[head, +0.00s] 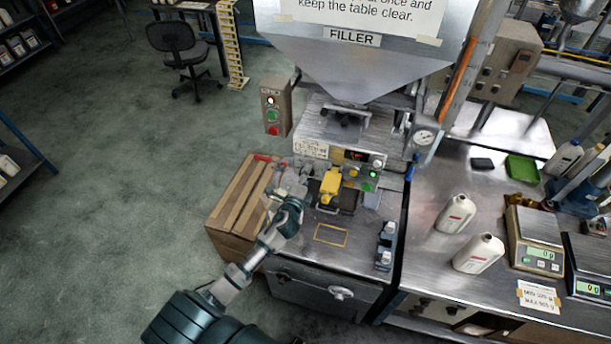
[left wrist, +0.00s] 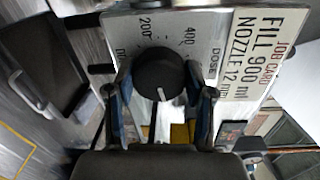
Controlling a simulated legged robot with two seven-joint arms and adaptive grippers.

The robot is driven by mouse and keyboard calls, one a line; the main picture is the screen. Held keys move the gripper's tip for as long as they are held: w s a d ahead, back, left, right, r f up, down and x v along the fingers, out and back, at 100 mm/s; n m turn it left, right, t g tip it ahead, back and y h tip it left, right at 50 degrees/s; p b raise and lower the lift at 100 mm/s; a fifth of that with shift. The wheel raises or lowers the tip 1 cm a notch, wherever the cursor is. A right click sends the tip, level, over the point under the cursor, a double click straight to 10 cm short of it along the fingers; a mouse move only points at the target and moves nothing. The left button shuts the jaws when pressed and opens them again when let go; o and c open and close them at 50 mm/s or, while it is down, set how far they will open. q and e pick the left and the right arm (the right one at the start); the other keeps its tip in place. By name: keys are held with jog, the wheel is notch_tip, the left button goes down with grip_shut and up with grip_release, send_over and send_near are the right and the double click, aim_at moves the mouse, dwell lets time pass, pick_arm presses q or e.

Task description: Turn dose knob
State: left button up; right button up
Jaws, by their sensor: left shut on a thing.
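The black dose knob (left wrist: 158,78) shows in the left wrist view, in front of a metal dial plate (left wrist: 190,30) marked DOSE, with 200 and 400 readable. In the head view my left gripper (head: 296,178) is at the left front of the filler (head: 345,120), hiding the knob there. A job card (left wrist: 255,55) beside the dial reads FILL 900 ml, NOZZLE 12 mm. My right gripper is not in view.
A yellow part (head: 330,184) sits on the filler just right of my gripper. A button box (head: 274,108) and a wooden crate (head: 232,196) stand to the left. White bottles (head: 478,253) and a scale (head: 536,240) stand on the right-hand table (head: 425,265).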

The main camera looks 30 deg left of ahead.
pick_arm(q)
jog(key=m, duration=0.4)
jog(key=shift+s+d+f+m, duration=0.1)
jog(key=shift+f+m, duration=0.2)
jog(key=shift+f, duration=0.05)
dwell(0.4)
jog(key=o, duration=1.1)
jog(key=shift+c, duration=0.2)
jog(key=shift+o, duration=0.4)
jog(key=shift+w, duration=0.2)
jog(key=shift+s+r+y, duration=0.1)
jog(key=shift+y, duration=0.2)
jog(key=v, duration=1.1)
jog(key=shift+s, duration=0.45)
